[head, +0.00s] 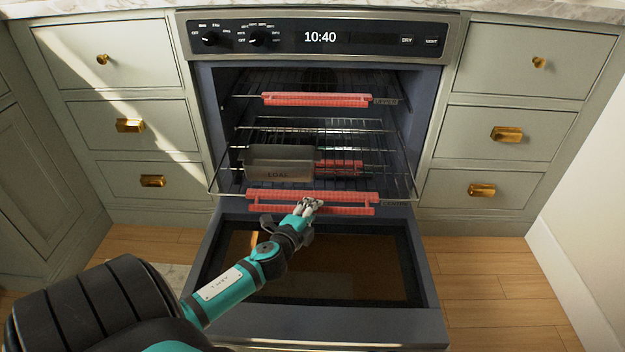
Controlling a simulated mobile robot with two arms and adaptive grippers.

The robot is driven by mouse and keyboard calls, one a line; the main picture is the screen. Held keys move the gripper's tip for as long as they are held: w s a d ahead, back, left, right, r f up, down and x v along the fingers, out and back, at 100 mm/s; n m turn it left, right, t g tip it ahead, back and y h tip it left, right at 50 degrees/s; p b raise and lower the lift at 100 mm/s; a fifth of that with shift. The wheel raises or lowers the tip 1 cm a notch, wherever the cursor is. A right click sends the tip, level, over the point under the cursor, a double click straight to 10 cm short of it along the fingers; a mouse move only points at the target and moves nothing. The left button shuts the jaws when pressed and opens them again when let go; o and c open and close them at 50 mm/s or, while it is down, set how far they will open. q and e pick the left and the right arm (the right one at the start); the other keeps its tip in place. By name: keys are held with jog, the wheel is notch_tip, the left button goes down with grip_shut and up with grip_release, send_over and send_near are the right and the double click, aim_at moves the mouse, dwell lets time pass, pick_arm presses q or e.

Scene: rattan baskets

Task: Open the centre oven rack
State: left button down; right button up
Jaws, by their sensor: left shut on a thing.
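The oven (212,130) has its door (330,318) folded down open. The centre oven rack (222,193) is a wire rack that stands out from the oven cavity over the door's inner edge. Its front carries a red ridged handle guard (352,198). My left gripper (308,204) is at the middle of this guard, shut on it, and covers part of it. A grey loaf pan (280,165) with lettering sits within the wires behind the guard. My right gripper is not in view.
An upper rack with its own red guard (317,99) sits inside the oven. Another red piece (340,166) shows partly behind the loaf pan. Drawers with brass pulls flank the oven at left (130,125) and right (507,134). Wooden floor (495,290) is clear at right.

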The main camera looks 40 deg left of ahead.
pick_arm(q)
jog(key=shift+s+d+f, duration=0.1)
jog(key=shift+s+d, duration=0.8)
jog(key=shift+s, duration=0.2)
jog(key=c, duration=1.2)
grip_release()
jog(key=v, duration=1.2)
